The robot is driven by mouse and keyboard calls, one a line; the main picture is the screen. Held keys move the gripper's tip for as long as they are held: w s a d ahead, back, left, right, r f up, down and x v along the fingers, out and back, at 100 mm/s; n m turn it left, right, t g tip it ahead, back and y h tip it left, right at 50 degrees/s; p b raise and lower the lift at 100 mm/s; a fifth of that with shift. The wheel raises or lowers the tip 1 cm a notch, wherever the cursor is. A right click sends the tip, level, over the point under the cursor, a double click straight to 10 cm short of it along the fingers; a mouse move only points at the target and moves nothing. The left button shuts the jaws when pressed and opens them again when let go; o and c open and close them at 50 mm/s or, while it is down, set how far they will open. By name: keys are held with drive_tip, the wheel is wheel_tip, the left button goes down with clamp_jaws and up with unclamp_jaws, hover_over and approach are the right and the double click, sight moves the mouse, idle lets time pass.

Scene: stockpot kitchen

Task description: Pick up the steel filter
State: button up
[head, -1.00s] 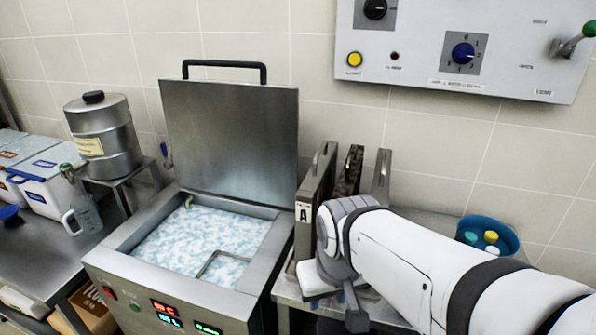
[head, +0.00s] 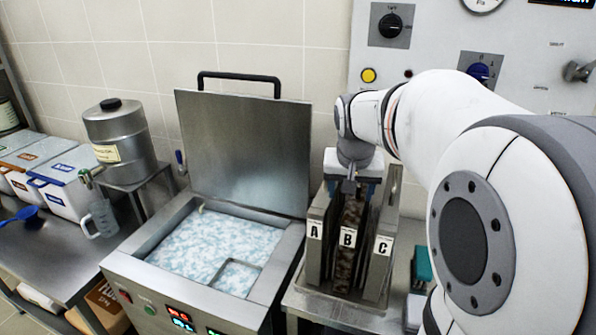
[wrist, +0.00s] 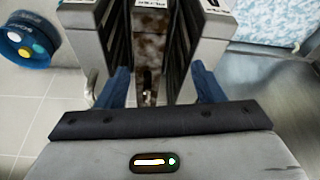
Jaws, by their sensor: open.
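Three upright flat filters stand side by side in a rack: steel-grey A (head: 316,250), brown-stained B (head: 347,262) and steel-grey C (head: 379,262). My gripper (head: 350,188) is over the top of B, pointing down. In the wrist view, my open gripper (wrist: 160,86) has one blue finger on each side of B's handle (wrist: 148,92), with nothing clamped. Brown B (wrist: 150,50) lies between grey C (wrist: 82,40) and grey A (wrist: 212,40). The fingertips are close to the outer filters; I cannot tell whether they touch.
An open vat (head: 215,250) of bluish-white liquid, lid raised, stands left of the rack. A blue tub (wrist: 28,42) with coloured caps shows beyond C. A wall control panel (head: 425,60) is behind my arm. A steel canister (head: 120,145) stands at left.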

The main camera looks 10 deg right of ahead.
drive_tip(key=w+d+r, duration=0.1)
drive_tip(key=w, duration=0.1)
drive_tip(key=w+d+r+m+p, duration=0.1)
drive_tip(key=w+d, duration=0.1)
drive_tip(key=w+d+r+m, duration=0.1)
drive_tip(key=w+d, duration=0.1)
drive_tip(key=shift+w+d+r+h, duration=0.1)
drive_tip(key=shift+w+r+h, duration=0.05)
drive_tip(key=shift+h, duration=0.25)
drive_tip(key=shift+w+d+p, duration=0.25)
drive_tip(key=shift+p, duration=0.05)
drive_tip(key=p+x, duration=0.2)
drive_tip(key=x, duration=0.5)
drive_tip(key=shift+w+d+f, duration=0.15)
drive_tip(key=shift+w+f, duration=0.05)
drive_tip(key=shift+f, duration=0.05)
drive_tip(key=shift+c, duration=0.4)
clamp_jaws()
drive_tip(key=shift+r, duration=0.15)
